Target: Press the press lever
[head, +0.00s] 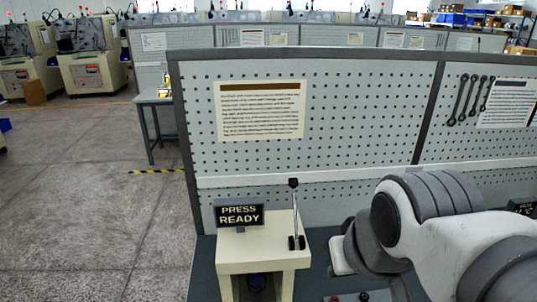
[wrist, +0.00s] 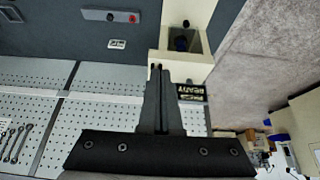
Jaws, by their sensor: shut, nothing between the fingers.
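The press lever (head: 295,215) is a thin metal rod with a black knob, standing nearly upright on the right side of the cream press (head: 262,245). The press also shows in the wrist view (wrist: 202,57). A sign reading "PRESS READY" (head: 239,215) stands at the press's left. It shows partly in the wrist view (wrist: 193,92). My gripper (wrist: 158,68) is shut and empty, its fingers overlapping the press in the wrist view. The lever cannot be made out there. The head view does not clearly show the fingers; my arm is right of the press.
A pegboard (head: 345,110) stands behind the press, with a posted sheet (head: 261,110) and hanging wrenches (head: 467,100). A grey control box with a red button (wrist: 110,16) lies on the dark bench (wrist: 60,35). Open floor (head: 80,200) extends to the left.

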